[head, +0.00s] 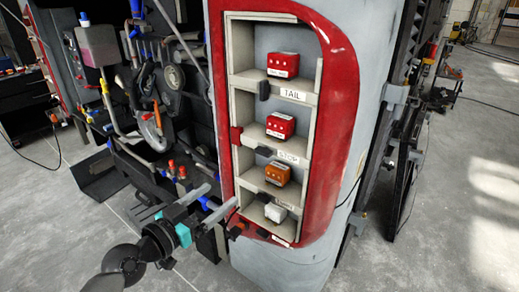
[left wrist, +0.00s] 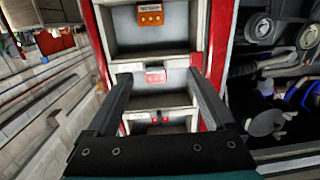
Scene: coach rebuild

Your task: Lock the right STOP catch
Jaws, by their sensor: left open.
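The STOP label (head: 288,158) is on the shelf edge under the second red lamp (head: 280,125) in the head view. A red block (head: 236,136) sits at the left edge of that compartment, and a dark block (head: 264,151) sits by its shelf edge. I cannot tell which is the catch or whether it is locked. A red block (left wrist: 197,62) also shows in the left wrist view. My left gripper (head: 222,194) is open and empty, low at the rack's left side. Its spread fingers (left wrist: 157,85) show in the left wrist view. My right gripper is not in view.
The red-rimmed rack (head: 340,110) holds a TAIL lamp (head: 283,65) above, and an orange lamp (head: 278,174) and a white lamp (head: 275,212) below. Dark machinery with hoses (head: 155,90) crowds the left.

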